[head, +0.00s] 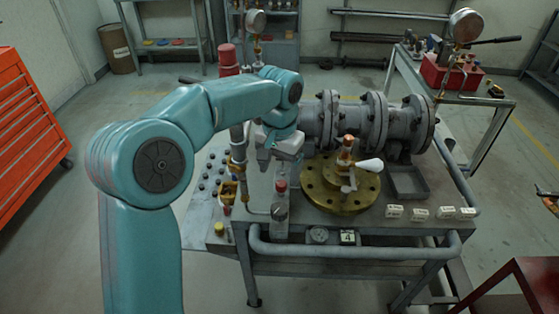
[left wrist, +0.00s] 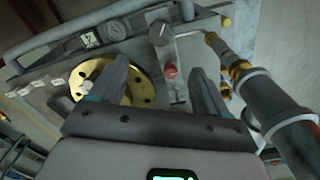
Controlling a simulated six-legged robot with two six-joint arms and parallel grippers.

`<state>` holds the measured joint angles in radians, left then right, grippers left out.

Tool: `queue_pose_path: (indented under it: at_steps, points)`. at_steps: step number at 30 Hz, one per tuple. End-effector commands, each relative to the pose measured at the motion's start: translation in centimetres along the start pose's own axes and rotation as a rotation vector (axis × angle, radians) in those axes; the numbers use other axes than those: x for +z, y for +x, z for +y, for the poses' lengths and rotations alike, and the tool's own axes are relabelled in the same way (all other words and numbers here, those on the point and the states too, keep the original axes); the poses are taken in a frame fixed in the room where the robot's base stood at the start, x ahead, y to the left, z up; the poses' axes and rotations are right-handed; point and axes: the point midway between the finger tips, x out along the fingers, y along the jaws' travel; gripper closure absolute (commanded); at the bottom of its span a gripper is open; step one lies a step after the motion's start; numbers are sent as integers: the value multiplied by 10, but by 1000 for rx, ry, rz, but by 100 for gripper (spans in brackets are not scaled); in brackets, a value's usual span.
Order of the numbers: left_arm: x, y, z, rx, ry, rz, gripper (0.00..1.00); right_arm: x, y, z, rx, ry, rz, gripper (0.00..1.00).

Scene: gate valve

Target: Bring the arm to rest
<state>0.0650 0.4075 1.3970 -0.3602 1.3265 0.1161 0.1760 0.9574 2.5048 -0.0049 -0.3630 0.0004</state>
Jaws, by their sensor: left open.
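My left gripper (head: 268,158) hangs at the end of my teal arm, over the left part of the workbench (head: 375,232). Its two fingers (left wrist: 163,82) are spread with nothing between them in the left wrist view. The brass flange (head: 330,199) lies on the bench to the right of the gripper in the head view. A crank with a white grip (head: 369,166) stands over the flange. A red-topped fitting (head: 281,186) is close by the gripper; its red knob (left wrist: 170,72) shows beyond the fingers. My right gripper is not seen.
Grey flanged pipework (head: 345,122) lies along the back of the bench. A vertical pipe with a red top (head: 228,60) stands close to my forearm. An orange tool cabinet (head: 28,125) stands left; the floor between is clear.

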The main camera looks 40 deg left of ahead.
Motion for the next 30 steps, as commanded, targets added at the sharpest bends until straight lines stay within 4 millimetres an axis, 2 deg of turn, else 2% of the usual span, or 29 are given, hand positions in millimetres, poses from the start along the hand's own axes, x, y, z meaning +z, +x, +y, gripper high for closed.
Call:
queue_pose_path:
  at_steps: [3,6,30]
  points:
    - [0,-14,0,0,0,1,24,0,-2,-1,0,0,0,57]
    - [0,-19,0,0,0,1,24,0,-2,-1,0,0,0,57]
    - [2,-19,0,-1,0,0,24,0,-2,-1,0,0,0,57]
